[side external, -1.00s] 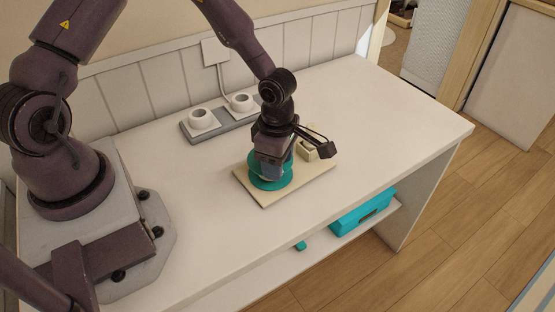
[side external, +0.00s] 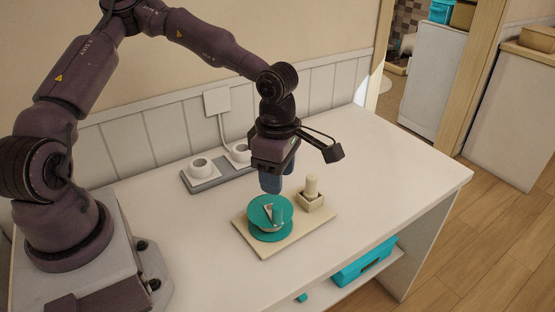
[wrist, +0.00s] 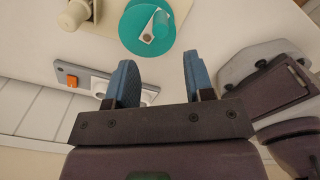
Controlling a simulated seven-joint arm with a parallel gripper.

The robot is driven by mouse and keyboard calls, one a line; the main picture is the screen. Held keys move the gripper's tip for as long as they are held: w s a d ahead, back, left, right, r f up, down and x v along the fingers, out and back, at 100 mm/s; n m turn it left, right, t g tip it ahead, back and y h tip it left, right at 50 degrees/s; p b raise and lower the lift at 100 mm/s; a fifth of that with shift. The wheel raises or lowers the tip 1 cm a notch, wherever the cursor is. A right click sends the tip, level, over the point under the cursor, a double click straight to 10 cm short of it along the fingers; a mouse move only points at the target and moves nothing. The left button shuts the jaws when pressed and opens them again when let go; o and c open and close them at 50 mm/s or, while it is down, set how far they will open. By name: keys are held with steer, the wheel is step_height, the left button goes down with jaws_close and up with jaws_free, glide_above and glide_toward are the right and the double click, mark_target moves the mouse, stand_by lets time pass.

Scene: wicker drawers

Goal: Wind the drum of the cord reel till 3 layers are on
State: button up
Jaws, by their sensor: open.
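The cord reel has a teal drum (side external: 270,218) with a small crank arm and a teal knob (side external: 277,213) on top. It sits on a cream base board (side external: 297,233) on the white table. A cream block with an upright peg (side external: 311,190) stands at the board's back right corner. In the wrist view the drum (wrist: 147,28) and its crank lie beyond my fingertips. My gripper (side external: 273,186) hangs above and just behind the drum, apart from it. In the wrist view its blue fingers (wrist: 158,75) are spread with nothing between them. The cord layers on the drum cannot be made out.
A grey power strip (side external: 205,181) with white round sockets lies at the back near the wall, with a cable up to a wall plate (side external: 217,101). A teal box (side external: 362,262) is on the shelf below. The table's right side is clear.

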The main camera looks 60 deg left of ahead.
steer(key=shift+r, duration=1.35)
